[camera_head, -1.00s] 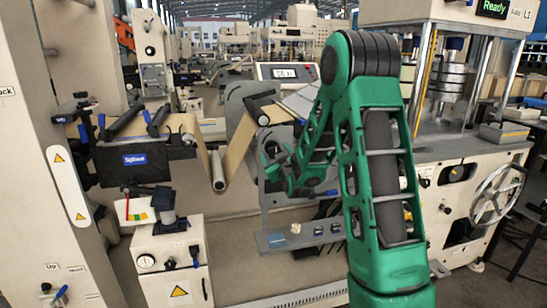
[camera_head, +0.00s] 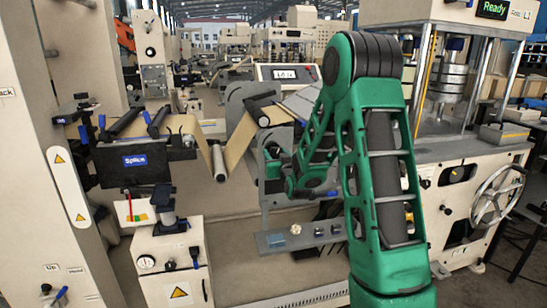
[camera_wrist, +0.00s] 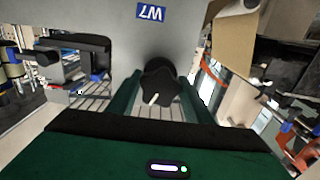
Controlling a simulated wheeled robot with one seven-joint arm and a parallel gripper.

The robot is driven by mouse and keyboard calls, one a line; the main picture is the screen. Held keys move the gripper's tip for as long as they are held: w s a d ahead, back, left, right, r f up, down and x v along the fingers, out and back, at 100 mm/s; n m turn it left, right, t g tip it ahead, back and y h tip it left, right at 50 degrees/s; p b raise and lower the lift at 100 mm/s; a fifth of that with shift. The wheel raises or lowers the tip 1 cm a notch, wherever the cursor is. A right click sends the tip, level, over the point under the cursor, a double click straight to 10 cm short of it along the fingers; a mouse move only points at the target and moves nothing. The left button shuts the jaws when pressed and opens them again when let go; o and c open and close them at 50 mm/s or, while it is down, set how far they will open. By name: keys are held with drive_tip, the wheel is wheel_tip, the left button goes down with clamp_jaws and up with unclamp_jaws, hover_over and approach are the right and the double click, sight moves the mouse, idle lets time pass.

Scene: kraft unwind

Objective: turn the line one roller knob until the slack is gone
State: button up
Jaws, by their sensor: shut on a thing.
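The brown kraft web (camera_head: 240,140) dips in a V between the left rollers and the right roller. A pale metal roller (camera_head: 219,162) sits at the bottom of the V.
A display panel (camera_head: 287,73) stands behind the web. A gauge with coloured bands (camera_head: 140,212) is at the left. A grey shelf (camera_head: 275,243) with small parts lies below my gripper. A press with a handwheel (camera_head: 497,195) stands to the right.

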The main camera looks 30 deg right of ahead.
drive_tip(key=shift+a+f+m, duration=0.1)
drive_tip(key=shift+a+m, duration=0.1)
drive_tip(key=shift+m, duration=2.3)
drive_tip(key=o, duration=1)
drive_tip(key=shift+d, duration=0.1)
drive_tip(key=shift+s, duration=0.1)
drive_tip(key=shift+v, duration=3.35)
